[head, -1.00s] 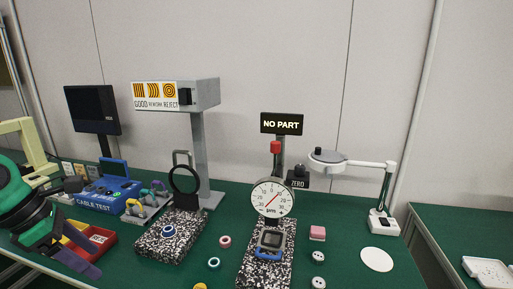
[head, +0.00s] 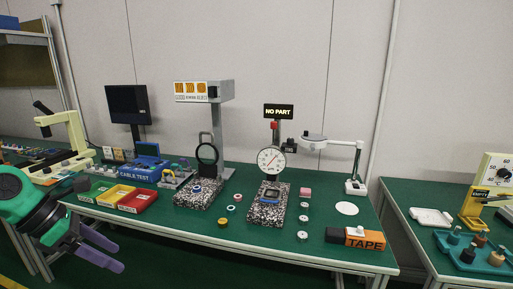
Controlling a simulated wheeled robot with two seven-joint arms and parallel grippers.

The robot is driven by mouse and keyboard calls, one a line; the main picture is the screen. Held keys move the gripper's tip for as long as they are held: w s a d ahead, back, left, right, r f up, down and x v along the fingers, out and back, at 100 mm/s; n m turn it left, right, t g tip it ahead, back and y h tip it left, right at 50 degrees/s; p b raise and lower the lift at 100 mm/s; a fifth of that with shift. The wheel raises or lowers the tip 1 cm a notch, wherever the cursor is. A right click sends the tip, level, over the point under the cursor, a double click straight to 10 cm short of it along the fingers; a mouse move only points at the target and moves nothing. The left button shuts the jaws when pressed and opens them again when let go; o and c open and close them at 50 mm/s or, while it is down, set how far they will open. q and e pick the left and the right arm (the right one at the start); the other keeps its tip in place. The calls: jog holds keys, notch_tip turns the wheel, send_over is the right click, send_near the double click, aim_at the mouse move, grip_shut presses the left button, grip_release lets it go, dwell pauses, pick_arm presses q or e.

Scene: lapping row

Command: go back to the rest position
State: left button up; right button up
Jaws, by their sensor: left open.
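My left gripper (head: 106,252) shows at the lower left, its two purple-grey fingers apart and empty. It hangs in front of the green bench's (head: 290,238) left front edge, near the colored trays but apart from them. My right gripper is not in view. The dial gauge (head: 270,160) stands on a speckled stone block (head: 268,212) under a sign (head: 279,111) reading NO PART.
Green, yellow and red trays (head: 137,201) line the left front of the bench. Several small rings lie around the blocks. A second bench (head: 405,212) stands at the right, past a gap.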

pick_arm(q)
jog(key=w+d+f+n+t+h+p, duration=0.1)
jog(key=w+f+n+t+h+p, duration=0.45)
jog(key=w+n, duration=0.8)
jog(key=s+a+f+n+t+y+p, duration=0.1)
jog(key=s+a+f+n+t+y, duration=0.2)
jog(key=f+n, duration=0.65)
jog(key=a+f+n+t+y, duration=0.2)
jog(key=f+n+y, duration=0.3)
jog(key=f, duration=0.7)
jog(key=s+f+n+g+y+p, duration=0.25)
jog(key=s+f+n+g, duration=0.45)
jog(key=s+f, duration=0.95)
jog(key=s+d+f+n+g, duration=0.2)
jog(key=s+d+f, duration=0.1)
jog(key=s, duration=0.5)
jog(key=s+d+f+n+g, duration=0.2)
jog(key=s+d+f+n, duration=0.1)
jog(key=s, duration=0.5)
jog(key=s+d+f+n+g, duration=0.2)
jog(key=s+d+f, duration=0.2)
jog(key=s, duration=0.4)
jog(key=shift+f+n+y+p, duration=0.3)
jog(key=shift+f+p, duration=0.1)
jog(key=shift+f, duration=0.4)
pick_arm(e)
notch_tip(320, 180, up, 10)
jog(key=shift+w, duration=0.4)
